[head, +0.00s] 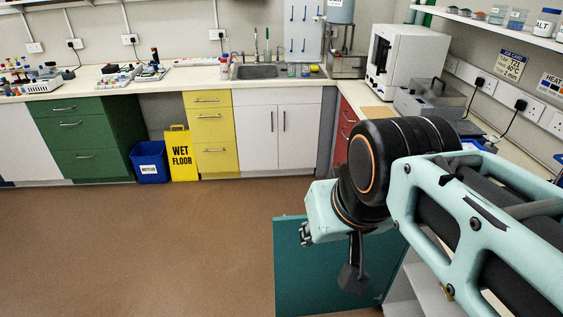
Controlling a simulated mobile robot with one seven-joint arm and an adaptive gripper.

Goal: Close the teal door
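The teal door (300,285) stands open at the bottom middle of the head view, sticking out from a cabinet with pale shelves (430,290) on the right. Its lower part is cut off by the frame's bottom edge. My gripper (352,278) hangs from the end of my arm, with a dark part in front of the door's face in the picture. I cannot tell whether it touches the door. The fingers are small and partly hidden, so whether they are open or shut does not show. My arm hides part of the cabinet and the door's upper right.
Brown floor (150,250) is clear to the left of the door. A yellow wet floor sign (181,155) and a blue bin (149,161) stand by the far cabinets. A counter with a white box-shaped machine (405,55) runs along the right.

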